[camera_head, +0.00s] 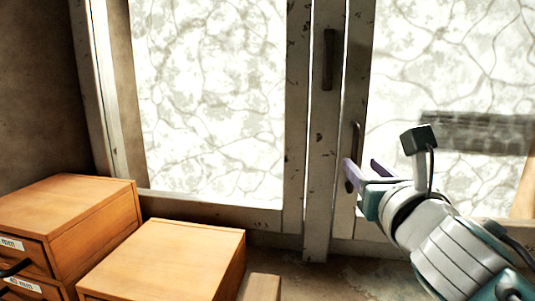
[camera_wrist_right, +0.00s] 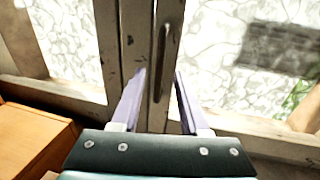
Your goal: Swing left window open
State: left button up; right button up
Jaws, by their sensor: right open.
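The left window (camera_head: 295,120) has a worn, chipped pale frame around a bright, crackled pane and looks shut. A dark upright handle (camera_head: 328,60) sits high on the post beside it. A second dark handle (camera_head: 356,140) is on the stile to the right of the post; it also shows in the right wrist view (camera_wrist_right: 164,60). My right gripper (camera_head: 360,163) is open, its purple fingers near this second handle. In the wrist view the handle appears between the fingertips (camera_wrist_right: 160,73); I cannot tell whether they touch. My left gripper is not in view.
Wooden drawer boxes (camera_head: 85,205) with labels stand at the lower left, and a lower wooden box (camera_head: 175,250) stands in front of the left window. The right pane (camera_head: 450,60) shows a dark grey patch. The sill (camera_head: 300,275) below the post looks mostly bare.

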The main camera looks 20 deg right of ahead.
aim_at(356, 158)
jog(key=shift+x, duration=2.7)
jog(key=shift+c, duration=0.4)
grip_shut()
